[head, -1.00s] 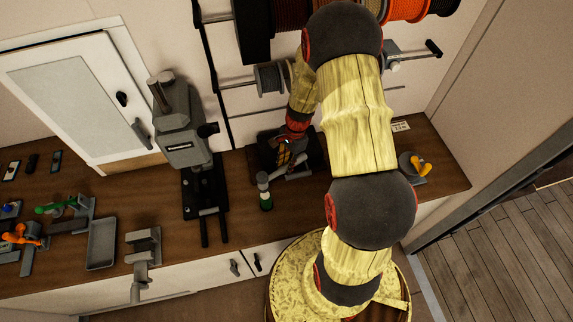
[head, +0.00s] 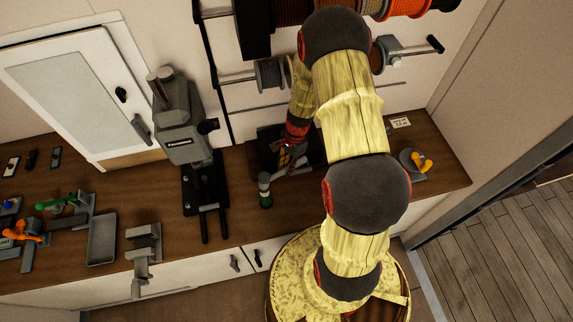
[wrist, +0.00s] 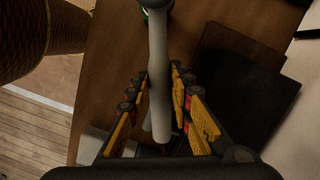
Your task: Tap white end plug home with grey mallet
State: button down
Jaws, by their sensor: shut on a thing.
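My gripper (wrist: 157,100) is shut on a pale grey rod, which I take to be the handle of the grey mallet (wrist: 158,55). The rod runs up the middle of the wrist view, between the yellow-padded fingers. In the head view my gripper (head: 287,152) is low over the back of the counter, partly hidden by my arm. I cannot make out the white end plug for certain, nor the mallet's head.
The wooden counter (head: 235,220) holds a dark flat tray (head: 262,150) under my gripper. A grey press (head: 183,140) stands to the left, with vises and a grey tray (head: 102,240) beyond. Orange-handled hardware (head: 420,162) sits at the right. Spools hang on the wall behind.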

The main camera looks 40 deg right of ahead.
notch_tip(320, 180, up, 7)
jog(key=shift+s+a+r, duration=0.1)
jog(key=shift+s+a, duration=0.05)
dwell(0.5)
